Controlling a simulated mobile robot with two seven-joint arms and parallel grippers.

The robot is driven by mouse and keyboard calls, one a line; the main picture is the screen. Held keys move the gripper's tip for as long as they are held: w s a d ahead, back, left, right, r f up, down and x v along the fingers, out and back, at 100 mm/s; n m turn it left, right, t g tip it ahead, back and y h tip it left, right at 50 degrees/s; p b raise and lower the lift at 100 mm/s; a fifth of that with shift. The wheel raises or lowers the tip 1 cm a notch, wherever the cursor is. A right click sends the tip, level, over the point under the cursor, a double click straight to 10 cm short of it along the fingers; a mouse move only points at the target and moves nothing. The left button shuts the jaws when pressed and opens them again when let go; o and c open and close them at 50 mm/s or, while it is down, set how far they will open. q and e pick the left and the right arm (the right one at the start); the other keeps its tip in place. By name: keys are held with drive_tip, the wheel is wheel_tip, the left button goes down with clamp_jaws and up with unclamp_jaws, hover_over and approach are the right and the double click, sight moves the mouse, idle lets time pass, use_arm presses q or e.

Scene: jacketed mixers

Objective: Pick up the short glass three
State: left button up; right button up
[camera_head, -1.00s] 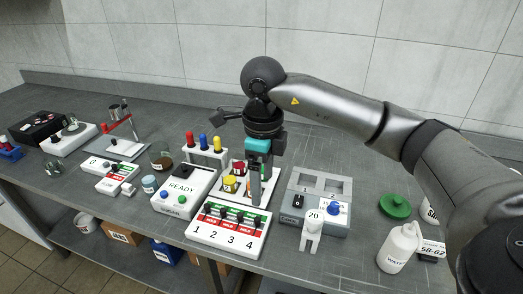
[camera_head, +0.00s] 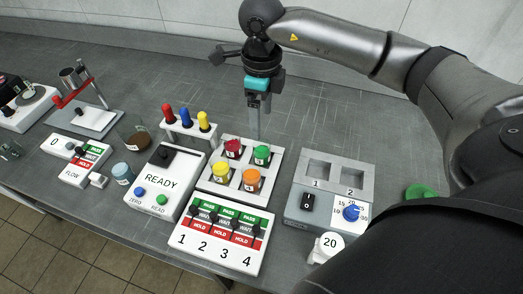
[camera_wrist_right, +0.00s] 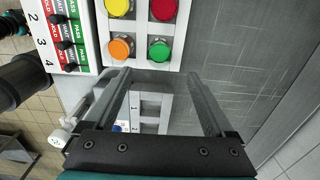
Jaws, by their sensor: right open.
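Four small round jars with coloured tops sit in a white, four-socket holder (camera_head: 216,187): red (camera_head: 233,148), green (camera_head: 262,155), yellow (camera_head: 220,172) and orange (camera_head: 251,180). Their labels are too small to tell which is three. The wrist view also shows the orange (camera_wrist_right: 121,48) and green (camera_wrist_right: 159,49) jars just beyond my fingertips. My right gripper (camera_head: 257,136) is open and empty, pointing down behind the holder in the head view. In the wrist view its two fingers (camera_wrist_right: 157,72) stand wide apart with nothing between them. My left gripper is not seen.
A switch panel numbered 1 to 4 (camera_head: 215,240) lies in front of the holder. A READY unit (camera_head: 160,183) and a rack with red, blue and yellow-topped tubes stand left. A grey two-slot station (camera_head: 310,214) stands right. The bench behind is clear.

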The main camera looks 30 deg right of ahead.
sight(261, 146)
wheel_tip(261, 146, down, 10)
drive_tip(key=shift+f, duration=0.2)
idle(0.3)
drive_tip(key=shift+c, duration=0.3)
clamp_jaws()
